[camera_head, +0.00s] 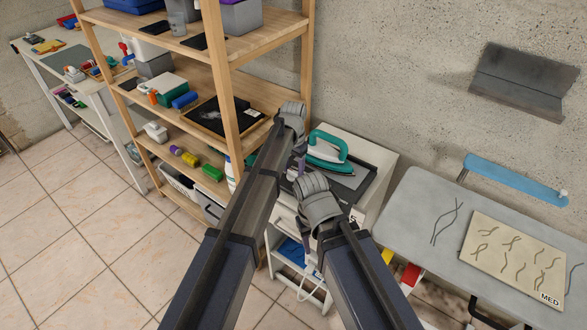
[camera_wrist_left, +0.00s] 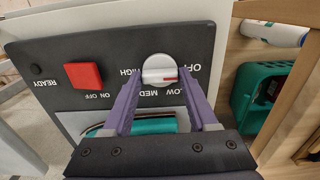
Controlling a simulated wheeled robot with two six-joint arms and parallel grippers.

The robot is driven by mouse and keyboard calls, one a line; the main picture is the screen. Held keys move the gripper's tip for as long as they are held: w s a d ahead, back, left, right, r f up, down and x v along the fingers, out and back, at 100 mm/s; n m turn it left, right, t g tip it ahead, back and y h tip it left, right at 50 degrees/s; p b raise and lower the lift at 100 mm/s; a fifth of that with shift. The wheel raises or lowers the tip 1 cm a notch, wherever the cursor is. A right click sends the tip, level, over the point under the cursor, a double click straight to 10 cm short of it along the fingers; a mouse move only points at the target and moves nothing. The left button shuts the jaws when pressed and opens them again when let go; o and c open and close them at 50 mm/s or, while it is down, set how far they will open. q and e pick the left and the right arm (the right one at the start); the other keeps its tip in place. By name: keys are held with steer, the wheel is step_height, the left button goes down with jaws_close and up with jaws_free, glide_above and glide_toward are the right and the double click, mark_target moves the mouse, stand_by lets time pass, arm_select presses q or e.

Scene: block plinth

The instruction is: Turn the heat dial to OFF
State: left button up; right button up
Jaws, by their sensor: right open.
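The heat dial (camera_wrist_left: 159,72) is a round white knob with a raised bar and a red mark on a dark panel (camera_wrist_left: 110,48). In the left wrist view its labels HIGH, MED, LOW and OFF appear upside down. The red mark is at the bar's right end, close to LOW and below OFF. In the head view my left gripper (camera_head: 298,158) is beside the iron's cabinet; I cannot make out the dial there. My right gripper (camera_head: 304,240) is open, lower down before the cabinet.
A red ON/OFF switch (camera_wrist_left: 84,76) sits left of the dial in the wrist view. A teal iron (camera_head: 328,148) rests on the cabinet top (camera_head: 384,160). A wooden shelf (camera_head: 226,80) stands left, an ironing board (camera_head: 405,215) right.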

mark_target(293, 171)
arm_select(q)
steer(key=o, duration=0.4)
steer(key=shift+r, duration=0.15)
step_height(293, 171, up, 8)
steer(key=p, duration=0.8)
steer(key=shift+f, duration=0.2)
steer(key=s+a+n, duration=0.1)
steer(key=s+a, duration=0.2)
steer(key=s, duration=1.1)
steer(key=s+a+n+y, duration=0.1)
steer(key=s+a+n, duration=0.1)
steer(key=s, duration=1.1)
steer(key=shift+s+a, duration=0.4)
steer(key=shift+a, duration=0.1)
